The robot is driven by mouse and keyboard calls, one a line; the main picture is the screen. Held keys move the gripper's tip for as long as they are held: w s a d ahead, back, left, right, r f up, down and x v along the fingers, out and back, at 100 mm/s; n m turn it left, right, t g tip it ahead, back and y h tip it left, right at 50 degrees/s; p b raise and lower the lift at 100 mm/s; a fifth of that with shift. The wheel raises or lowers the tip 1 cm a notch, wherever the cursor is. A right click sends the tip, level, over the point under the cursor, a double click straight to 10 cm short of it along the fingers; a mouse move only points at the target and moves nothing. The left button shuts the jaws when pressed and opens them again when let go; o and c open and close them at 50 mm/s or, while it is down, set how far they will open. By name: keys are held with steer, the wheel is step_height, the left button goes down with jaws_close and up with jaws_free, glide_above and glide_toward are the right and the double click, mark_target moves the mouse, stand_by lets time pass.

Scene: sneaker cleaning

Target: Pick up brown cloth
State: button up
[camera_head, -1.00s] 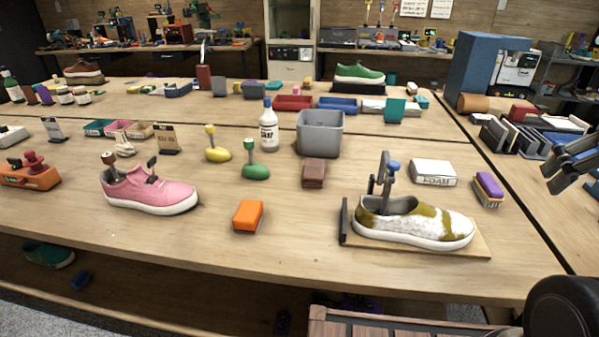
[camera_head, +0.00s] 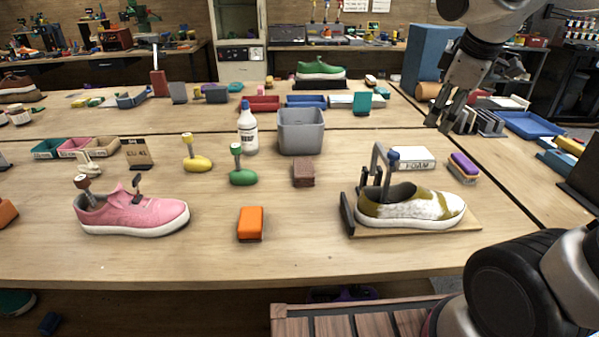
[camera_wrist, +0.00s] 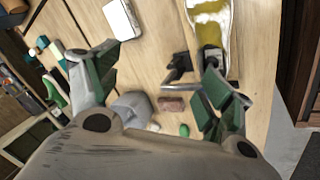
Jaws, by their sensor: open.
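The brown cloth (camera_head: 303,173), a small folded reddish-brown block shape, lies on the near table in front of the grey bin (camera_head: 300,132). It also shows in the wrist view (camera_wrist: 171,104), low in the middle between the fingers. My gripper (camera_head: 440,118) is in the air at the upper right, above the table and well to the right of the cloth. Its fingers are apart and nothing is between them; the wrist view shows both fingers (camera_wrist: 163,68) spread.
A white and olive sneaker (camera_head: 412,207) sits on a wooden stand to the right of the cloth. A foam box (camera_head: 414,157) and purple brush (camera_head: 464,167) lie beyond it. A green-based brush (camera_head: 243,176) stands left, and an orange block (camera_head: 250,223) lies in front.

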steer(key=w+a+f+n, duration=0.3)
steer(key=w+a+n, duration=0.3)
steer(key=w+n, duration=0.1)
steer(key=n, duration=1.8)
glide_toward(303, 166)
steer(key=shift+w+d+f+g+y, duration=0.15)
steer(key=shift+w+d+f, duration=0.2)
steer(key=shift+f, duration=0.2)
steer(key=shift+w+d+f+g+y, duration=0.2)
steer(key=shift+w+f, duration=0.1)
steer(key=shift+f, duration=0.25)
steer(key=x, duration=0.6)
steer(key=shift+w+a+f, duration=0.1)
steer(key=shift+a+f, duration=0.1)
steer(key=shift+f, duration=0.2)
steer(key=shift+w+f, duration=0.2)
steer(key=shift+f, duration=0.2)
steer(key=c, duration=1.1)
